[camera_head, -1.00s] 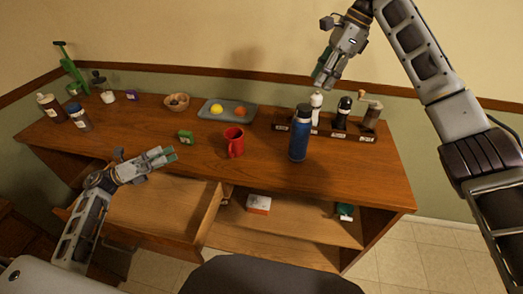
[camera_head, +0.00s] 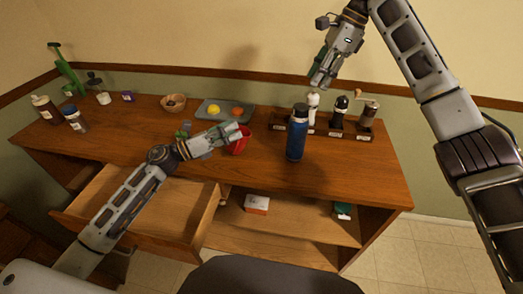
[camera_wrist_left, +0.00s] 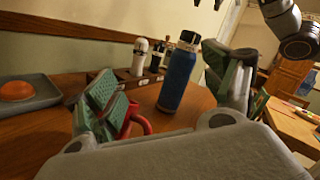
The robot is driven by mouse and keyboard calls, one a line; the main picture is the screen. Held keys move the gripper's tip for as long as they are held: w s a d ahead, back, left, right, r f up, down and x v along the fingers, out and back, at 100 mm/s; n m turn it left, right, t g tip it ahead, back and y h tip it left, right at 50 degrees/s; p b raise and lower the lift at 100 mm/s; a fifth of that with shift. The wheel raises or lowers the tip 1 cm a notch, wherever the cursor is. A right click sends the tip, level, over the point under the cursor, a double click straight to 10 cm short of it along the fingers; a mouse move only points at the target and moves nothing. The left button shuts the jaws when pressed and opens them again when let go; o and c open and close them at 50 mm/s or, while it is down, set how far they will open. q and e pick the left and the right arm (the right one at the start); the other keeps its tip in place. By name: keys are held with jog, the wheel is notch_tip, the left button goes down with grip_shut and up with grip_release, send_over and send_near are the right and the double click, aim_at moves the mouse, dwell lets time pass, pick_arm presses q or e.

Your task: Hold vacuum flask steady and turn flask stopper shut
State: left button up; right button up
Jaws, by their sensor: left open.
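The blue vacuum flask (camera_head: 296,142) stands upright on the counter, right of the red mug. Its dark stopper (camera_head: 300,110) sits on top; I cannot tell how tightly it is turned. My left gripper (camera_head: 238,132) is open over or in front of the red mug, to the left of the flask and apart from it. In the left wrist view the flask (camera_wrist_left: 177,82) stands beyond and between the two spread fingers (camera_wrist_left: 170,95). My right gripper (camera_head: 322,80) hangs in the air above and behind the flask, touching nothing; its finger gap is not clear.
The red mug (camera_head: 241,146) is partly hidden by my left gripper. A rack (camera_head: 345,133) with shakers and a grinder stands behind the flask. A grey tray (camera_head: 240,113) with fruit lies behind the mug. A drawer (camera_head: 150,215) is pulled out. Counter right of the flask is clear.

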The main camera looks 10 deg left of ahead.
pick_arm(q)
jog(key=d+m, duration=0.2)
jog(key=d, duration=0.5)
jog(key=m+y, duration=0.2)
jog(key=m, duration=0.2)
send_near(289, 139)
jog(key=shift+a+f+g, duration=0.1)
jog(key=shift+a+g, duration=0.2)
jog(key=shift+w+d, duration=0.1)
jog(key=shift+x, duration=6.75)
jog(key=shift+c, duration=0.5)
